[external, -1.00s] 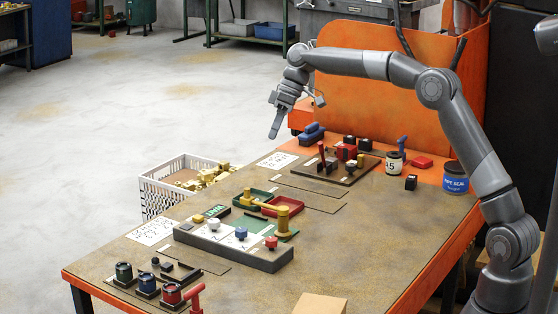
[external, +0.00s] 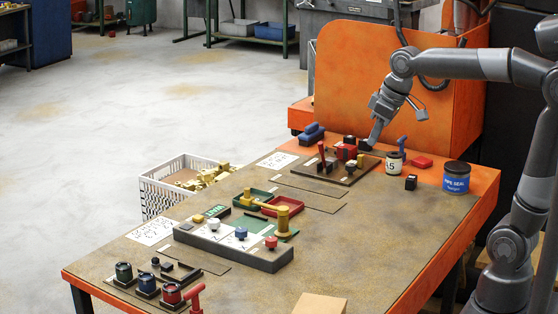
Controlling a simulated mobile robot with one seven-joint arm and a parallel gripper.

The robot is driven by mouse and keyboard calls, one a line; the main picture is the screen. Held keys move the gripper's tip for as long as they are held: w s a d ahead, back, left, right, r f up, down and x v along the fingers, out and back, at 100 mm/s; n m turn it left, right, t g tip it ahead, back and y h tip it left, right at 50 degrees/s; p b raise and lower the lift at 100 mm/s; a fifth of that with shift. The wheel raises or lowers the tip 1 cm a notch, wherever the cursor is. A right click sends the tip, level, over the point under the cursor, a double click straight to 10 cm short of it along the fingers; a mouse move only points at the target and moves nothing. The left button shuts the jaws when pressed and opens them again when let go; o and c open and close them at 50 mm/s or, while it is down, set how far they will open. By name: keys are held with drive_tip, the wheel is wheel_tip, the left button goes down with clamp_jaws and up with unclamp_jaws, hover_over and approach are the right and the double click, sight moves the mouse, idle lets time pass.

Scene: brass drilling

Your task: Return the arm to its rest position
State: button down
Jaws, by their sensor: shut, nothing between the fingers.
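My gripper (external: 370,143) points down over the back of the workbench (external: 345,225), just behind the dark board (external: 335,172) with the red and black pieces. Its fingers look shut, with nothing held between them. My arm is bent, reaching in from the right in front of the orange panel (external: 340,70). Whether the fingertips touch the bench or a small black block there I cannot tell.
A white can with a blue-handled item (external: 396,162), a red block (external: 422,162) and a pipe seal tin (external: 456,178) stand right of the gripper. A grey block with knobs (external: 233,246) is nearer the front. A white crate (external: 165,205) of brass parts stands left of the bench.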

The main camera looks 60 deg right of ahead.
drive_tip(key=s+d+f+m, duration=0.1)
drive_tip(key=s+f, duration=0.3)
drive_tip(key=s, duration=0.3)
drive_tip(key=s+d+f+t, duration=0.1)
drive_tip(key=s+f, duration=0.3)
drive_tip(key=s, duration=0.4)
drive_tip(key=shift+s+m+h, duration=0.25)
drive_tip(key=shift+m+h, duration=0.05)
drive_tip(key=shift+m, duration=0.1)
drive_tip(key=shift+d, duration=0.1)
